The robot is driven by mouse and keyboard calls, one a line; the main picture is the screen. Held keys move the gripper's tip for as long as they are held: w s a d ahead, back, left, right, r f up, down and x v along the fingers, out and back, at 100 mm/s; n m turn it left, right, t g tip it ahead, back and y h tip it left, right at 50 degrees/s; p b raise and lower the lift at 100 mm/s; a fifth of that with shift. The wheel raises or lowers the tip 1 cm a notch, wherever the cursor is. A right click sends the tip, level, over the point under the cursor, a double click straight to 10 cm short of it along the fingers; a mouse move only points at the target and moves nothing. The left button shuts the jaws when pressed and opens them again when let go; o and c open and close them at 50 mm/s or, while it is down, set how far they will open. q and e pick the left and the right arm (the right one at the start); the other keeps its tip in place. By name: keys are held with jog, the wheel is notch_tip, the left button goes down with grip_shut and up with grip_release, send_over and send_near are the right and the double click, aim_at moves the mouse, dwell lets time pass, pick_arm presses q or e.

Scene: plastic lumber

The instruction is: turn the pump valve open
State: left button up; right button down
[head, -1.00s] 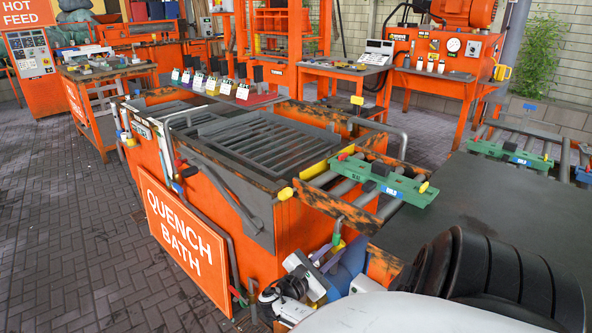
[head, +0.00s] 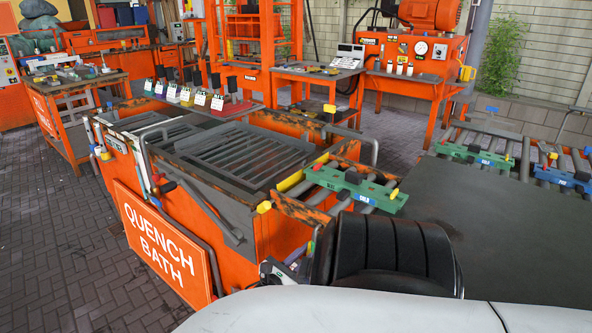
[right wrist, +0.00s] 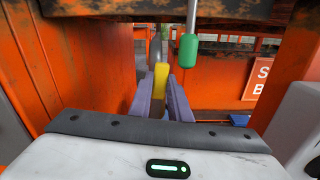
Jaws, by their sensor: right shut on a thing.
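A yellow handle (right wrist: 161,76) stands between the two purple finger pads of my right gripper (right wrist: 162,98) in the right wrist view. The gripper is shut on this handle, inside a recess between orange panels. I cannot see what the handle joins to, nor read how far it is turned. In the head view, my black padded arm and pale body cover most of this spot; only a little purple (head: 297,252) shows beside the orange quench bath (head: 275,232). My left gripper is not in view.
A green grip (right wrist: 187,51) hangs on a rod just above and right of my fingers. Orange walls stand close on both sides, with a dark beam (right wrist: 140,10) overhead. A QUENCH BATH sign (head: 165,240) is on the bath's front; a dark flat table (head: 490,225) lies right.

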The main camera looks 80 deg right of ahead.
jog(key=c, duration=1.6)
grip_release()
jog(key=shift+c, duration=0.2)
jog(key=shift+a, duration=0.15)
jog(key=v, duration=1)
jog(key=shift+p, duration=0.35)
jog(key=shift+f, duration=0.15)
